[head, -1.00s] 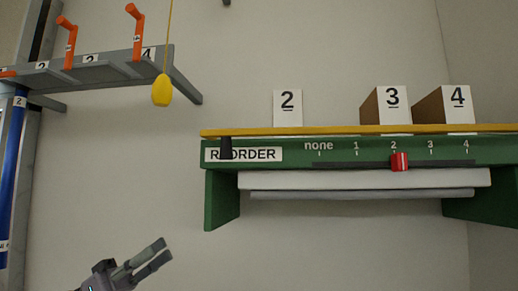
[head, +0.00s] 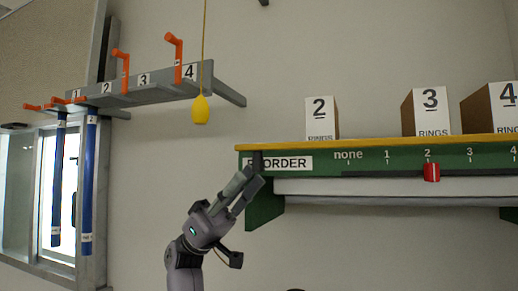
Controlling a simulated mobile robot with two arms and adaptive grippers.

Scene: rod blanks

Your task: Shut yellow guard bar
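The yellow guard bar (head: 380,141) runs along the top front edge of the green shelf (head: 264,208). Whether a fingertip touches the tab I cannot tell. My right gripper is not in view.
Boxes marked 2 (head: 321,120), 3 (head: 432,112) and 4 (head: 497,110) stand on the shelf behind the bar. A red slider (head: 432,173) sits at 2. A yellow pull weight (head: 201,110) hangs on a cord beside a grey numbered rack (head: 140,94).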

